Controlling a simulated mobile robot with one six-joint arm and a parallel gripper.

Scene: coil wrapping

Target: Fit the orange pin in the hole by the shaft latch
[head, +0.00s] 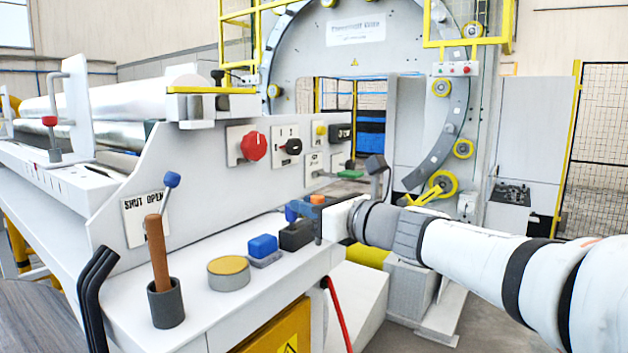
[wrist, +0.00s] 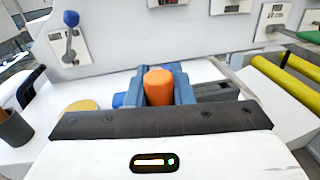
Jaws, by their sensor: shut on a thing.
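My gripper (head: 312,212) is over the right end of the white bench ledge, below the control panel. In the wrist view its blue fingers (wrist: 162,88) are shut on the orange pin (wrist: 159,86), whose rounded top shows between them. The pin also shows as a small orange spot in the head view (head: 317,199). Its lower end is hidden. A lever with a red knob (head: 52,122) stands by the rollers at the left, and a blue-knobbed lever (head: 172,180) is at the SHUT OPEN plate. I cannot tell which is the shaft latch. No hole is clearly visible.
On the ledge (head: 210,300) are a brown rod (head: 156,250) in a dark cup (head: 166,303), a yellow-topped disc (head: 229,273), a blue block (head: 263,246) and a black block (head: 296,235). The panel carries a red knob (head: 253,146) and several switches. A large ring (head: 285,50) stands behind.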

